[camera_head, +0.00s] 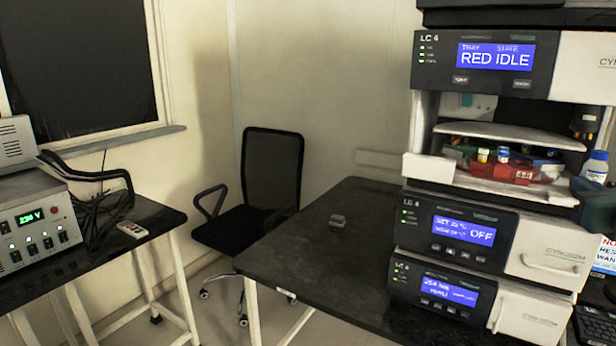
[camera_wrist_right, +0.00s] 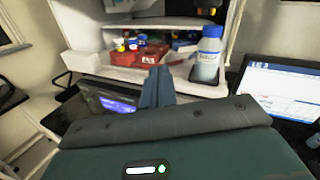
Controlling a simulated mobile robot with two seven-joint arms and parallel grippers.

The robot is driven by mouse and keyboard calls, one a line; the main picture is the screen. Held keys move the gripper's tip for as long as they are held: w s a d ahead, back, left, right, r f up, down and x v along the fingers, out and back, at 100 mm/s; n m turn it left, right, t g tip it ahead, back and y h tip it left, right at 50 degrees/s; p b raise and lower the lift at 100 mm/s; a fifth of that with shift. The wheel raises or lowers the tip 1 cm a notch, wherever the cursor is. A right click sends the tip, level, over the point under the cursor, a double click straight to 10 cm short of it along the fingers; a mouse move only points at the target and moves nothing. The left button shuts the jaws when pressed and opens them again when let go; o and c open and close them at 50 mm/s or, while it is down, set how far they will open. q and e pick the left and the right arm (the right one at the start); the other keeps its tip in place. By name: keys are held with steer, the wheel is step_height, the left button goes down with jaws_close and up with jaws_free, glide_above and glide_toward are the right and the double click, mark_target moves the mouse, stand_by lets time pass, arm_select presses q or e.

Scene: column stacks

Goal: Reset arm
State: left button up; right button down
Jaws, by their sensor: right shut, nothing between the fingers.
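My right gripper (camera_wrist_right: 158,72) shows in the right wrist view with its two fingers together and nothing between them. It points toward the open shelf of the instrument stack, in front of the tray. The teal housing of my right wrist fills the bottom of that view. A teal part at the right edge of the head view looks like part of my right arm. My left gripper is not in view.
The instrument stack (camera_head: 456,236) stands on the black table (camera_head: 300,258). Its shelf holds a red rack (camera_head: 500,172) and a blue-capped bottle (camera_head: 596,166). A monitor (camera_wrist_right: 283,92) stands right; an office chair (camera_head: 270,175) is behind.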

steer(key=s+a+f+m+g+y, duration=0.1)
steer(key=s+a+f+m+g, duration=0.3)
steer(key=f, duration=0.6)
steer(key=s+a+f+m+t+y, duration=0.1)
steer(key=s+f+m, duration=0.1)
steer(key=f+m, duration=0.65)
steer(key=s+a+f+m+g, duration=0.2)
steer(key=s+f, duration=0.1)
steer(key=f, duration=0.9)
steer(key=s+a+f+m+g+y+p, duration=0.2)
steer(key=s+a+f+m+y, duration=0.1)
steer(key=s+a+f+m, duration=0.85)
steer(key=s+a+m, duration=0.1)
steer(key=a+m, duration=0.2)
steer(key=s+a+f+m+y, duration=0.1)
steer(key=a+m, duration=0.3)
steer(key=a, duration=0.6)
steer(key=shift+s+a+f, duration=0.3)
steer(key=shift+s, duration=0.5)
steer(key=shift+d, duration=0.1)
